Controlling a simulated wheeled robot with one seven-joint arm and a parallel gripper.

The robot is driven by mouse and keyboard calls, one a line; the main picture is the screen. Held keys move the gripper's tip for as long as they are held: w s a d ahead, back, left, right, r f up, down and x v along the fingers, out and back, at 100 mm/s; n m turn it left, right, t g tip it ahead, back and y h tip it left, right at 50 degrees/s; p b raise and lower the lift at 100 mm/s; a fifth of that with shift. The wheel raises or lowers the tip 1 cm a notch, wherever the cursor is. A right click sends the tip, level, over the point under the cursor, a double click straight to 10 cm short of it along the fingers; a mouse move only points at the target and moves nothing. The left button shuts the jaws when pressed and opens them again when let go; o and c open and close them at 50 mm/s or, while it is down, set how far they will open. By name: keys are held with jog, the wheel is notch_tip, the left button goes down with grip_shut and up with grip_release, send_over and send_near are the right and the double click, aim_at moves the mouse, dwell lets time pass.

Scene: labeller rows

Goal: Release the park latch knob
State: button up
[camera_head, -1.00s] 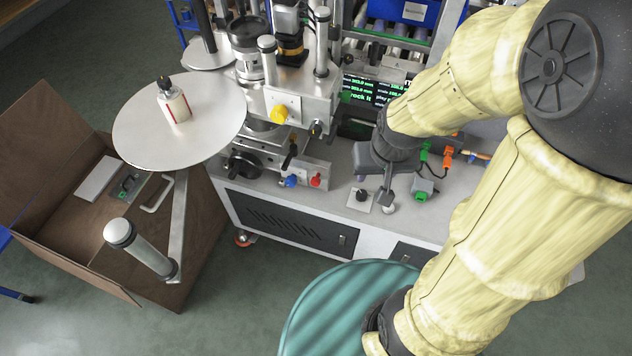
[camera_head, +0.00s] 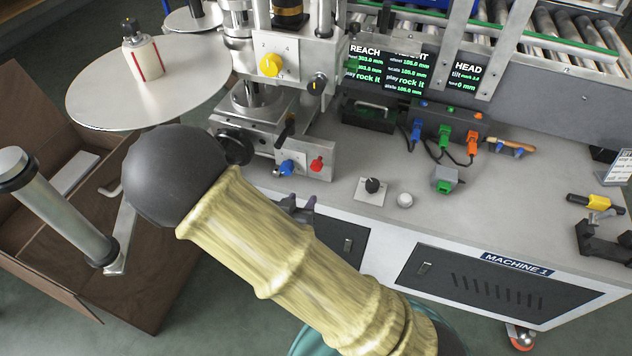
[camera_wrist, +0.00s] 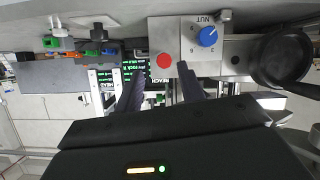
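No readable label marks the park latch knob, so I cannot tell which knob it is. A red knob (camera_head: 317,163) and a blue dial (camera_head: 286,168) sit on the front of the lower metal block (camera_head: 322,148). In the wrist view the red knob (camera_wrist: 164,60) shows between my gripper's two dark fingers (camera_wrist: 163,70), and the blue dial (camera_wrist: 207,37) is right of them. The gripper is open and empty, apart from the red knob as far as I can see. In the head view my forearm hides most of the gripper (camera_head: 300,207).
A black handwheel (camera_head: 233,146) is left of the block; it also shows in the wrist view (camera_wrist: 284,57). A yellow dial (camera_head: 271,65) and a black knob (camera_head: 317,84) are above. On the worktop stand a black knob on a plate (camera_head: 372,187) and a grey-green box (camera_head: 445,180).

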aim_at(315, 168)
jog(key=s+t+b, duration=0.1)
jog(key=s+a+f+t+h+b, duration=0.1)
jog(key=s+a+f+n+t+b, duration=0.1)
jog(key=t, duration=0.1)
jog(key=shift+s+h, duration=0.1)
jog(key=shift+h, duration=0.2)
jog(key=b+x, duration=0.2)
jog(key=x, duration=1.5)
jog(key=shift+w+r+b, duration=0.2)
jog(key=shift+w+b, duration=0.05)
jog(key=shift+b, duration=0.05)
